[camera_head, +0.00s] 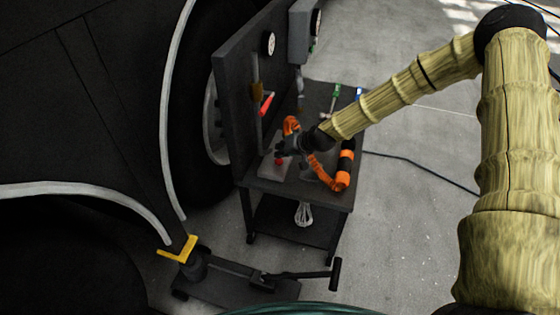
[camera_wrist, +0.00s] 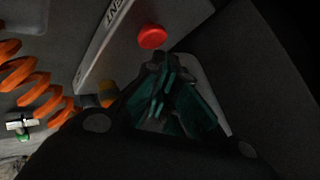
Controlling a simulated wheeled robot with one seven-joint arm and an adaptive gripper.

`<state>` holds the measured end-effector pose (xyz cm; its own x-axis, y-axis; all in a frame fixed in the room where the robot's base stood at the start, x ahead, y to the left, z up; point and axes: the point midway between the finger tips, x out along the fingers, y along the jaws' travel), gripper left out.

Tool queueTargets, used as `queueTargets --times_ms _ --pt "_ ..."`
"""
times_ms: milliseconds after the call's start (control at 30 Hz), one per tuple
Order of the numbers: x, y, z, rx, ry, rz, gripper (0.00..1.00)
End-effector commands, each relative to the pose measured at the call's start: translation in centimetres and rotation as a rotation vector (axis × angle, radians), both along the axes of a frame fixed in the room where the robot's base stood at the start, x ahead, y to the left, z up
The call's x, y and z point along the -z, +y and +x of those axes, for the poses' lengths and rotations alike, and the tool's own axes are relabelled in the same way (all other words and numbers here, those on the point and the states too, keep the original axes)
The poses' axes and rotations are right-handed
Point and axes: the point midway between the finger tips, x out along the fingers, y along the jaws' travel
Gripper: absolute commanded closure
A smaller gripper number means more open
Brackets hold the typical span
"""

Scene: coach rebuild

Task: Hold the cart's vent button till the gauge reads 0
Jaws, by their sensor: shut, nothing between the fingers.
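The red vent button (camera_wrist: 152,37) shows in the wrist view on a light grey plate (camera_wrist: 118,35) with part of the word VENT on it. In the head view the button (camera_head: 279,161) is a small red spot above the cart's top (camera_head: 300,188). My gripper (camera_wrist: 160,62) is shut and empty, its tips just short of the button in the wrist view; I cannot tell whether they touch it. In the head view my gripper (camera_head: 282,151) is dark and partly hides the plate. A round white gauge (camera_head: 270,43) is on the cart's upright panel; its reading is too small to tell.
A second dial (camera_head: 317,22) sits on a grey box behind the panel. A coiled orange hose (camera_head: 318,172) lies right of my gripper. A red-handled tool (camera_head: 267,104) hangs on the panel. A floor jack (camera_head: 230,283) stands in front; open floor lies right.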

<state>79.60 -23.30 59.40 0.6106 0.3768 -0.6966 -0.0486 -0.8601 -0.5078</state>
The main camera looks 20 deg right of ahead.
Motion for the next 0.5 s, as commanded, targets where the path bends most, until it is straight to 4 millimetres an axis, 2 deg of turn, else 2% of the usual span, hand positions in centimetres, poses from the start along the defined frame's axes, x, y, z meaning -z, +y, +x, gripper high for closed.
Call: queueTargets --times_ms 500 --pt "0.87 0.03 0.15 0.0 0.0 0.0 1.0"
